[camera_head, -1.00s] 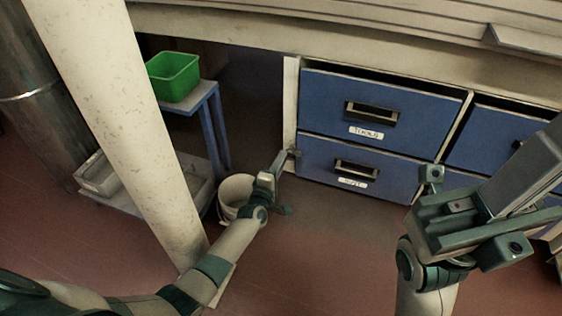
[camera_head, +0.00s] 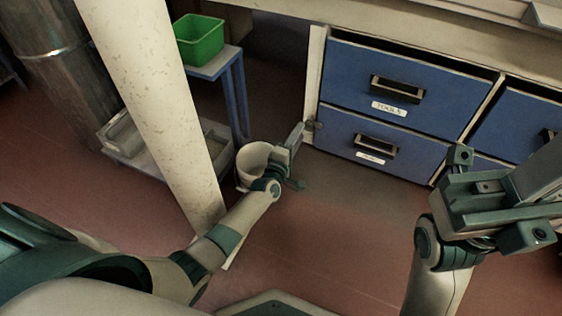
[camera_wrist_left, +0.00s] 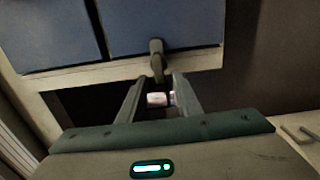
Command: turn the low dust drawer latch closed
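The low dust drawer (camera_head: 340,140) is the lower blue drawer, shut, with a dark handle and a small white label. Its latch (camera_head: 312,126) sits on the pale post at the drawer's left edge, partly hidden by my gripper. In the left wrist view the latch (camera_wrist_left: 157,60) is a grey-brown lever just ahead of the fingertips. My left gripper (camera_wrist_left: 158,84) is open there, its fingers apart on either side of the lever's near end; contact cannot be told. The left gripper also shows in the head view (camera_head: 298,138). My right gripper (camera_head: 495,200) is at right, away from the latch.
The tools drawer (camera_head: 440,97) is above the dust drawer. A white bucket (camera_head: 252,160) stands close beside my left gripper. A pale column (camera_head: 150,90) rises at left, before a blue stand with a green bin (camera_head: 199,40). The red floor before the drawers is clear.

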